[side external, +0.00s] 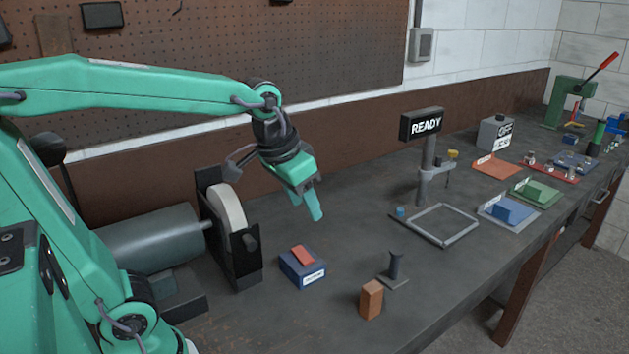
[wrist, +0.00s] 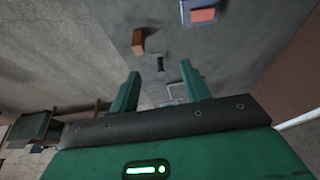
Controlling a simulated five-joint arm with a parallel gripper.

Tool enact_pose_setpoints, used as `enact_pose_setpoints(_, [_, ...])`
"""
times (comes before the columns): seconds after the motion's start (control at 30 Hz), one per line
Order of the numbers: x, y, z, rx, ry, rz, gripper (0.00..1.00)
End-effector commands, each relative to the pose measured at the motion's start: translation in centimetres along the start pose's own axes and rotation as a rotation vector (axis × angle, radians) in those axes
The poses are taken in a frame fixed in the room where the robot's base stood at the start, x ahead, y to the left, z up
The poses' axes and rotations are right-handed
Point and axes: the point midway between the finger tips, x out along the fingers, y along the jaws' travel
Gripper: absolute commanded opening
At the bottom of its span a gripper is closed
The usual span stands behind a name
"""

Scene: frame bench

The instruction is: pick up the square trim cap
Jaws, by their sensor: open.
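A small blue piece (side external: 401,212) stands at the left corner of a grey square frame (side external: 462,238) lying on the bench. It may be the square trim cap, but it is too small to tell its shape. Blue pieces also lie in the blue tray (side external: 485,213) farther right. My gripper (side external: 305,212) is open and empty above the bench, left of the frame and well apart from it. In the wrist view my gripper (wrist: 159,68) has both fingers spread. Part of the frame (wrist: 175,92) shows between and beyond them; no cap can be made out there.
A grinding wheel (side external: 229,207) stands left of my gripper. A blue box with an orange block (side external: 302,255), an orange brick (side external: 371,299) and a dark post (side external: 395,265) stand in front. A READY sign (side external: 424,124) on a column rises behind the frame.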

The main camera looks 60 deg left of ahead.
Motion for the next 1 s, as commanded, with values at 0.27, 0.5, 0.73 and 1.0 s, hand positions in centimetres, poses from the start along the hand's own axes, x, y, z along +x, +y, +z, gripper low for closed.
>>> enact_pose_setpoints(0.27, [2.7,0.5,-5.0,0.003,-0.075,0.002,0.47])
enact_pose_setpoints(0.5, [6.1,1.0,-8.7,0.005,-0.138,0.003,0.47])
enact_pose_setpoints(0.73, [10.0,1.5,-11.9,0.006,-0.195,0.002,0.47])
enact_pose_setpoints(1.0, [15.6,2.1,-14.6,0.009,-0.265,0.001,0.47])
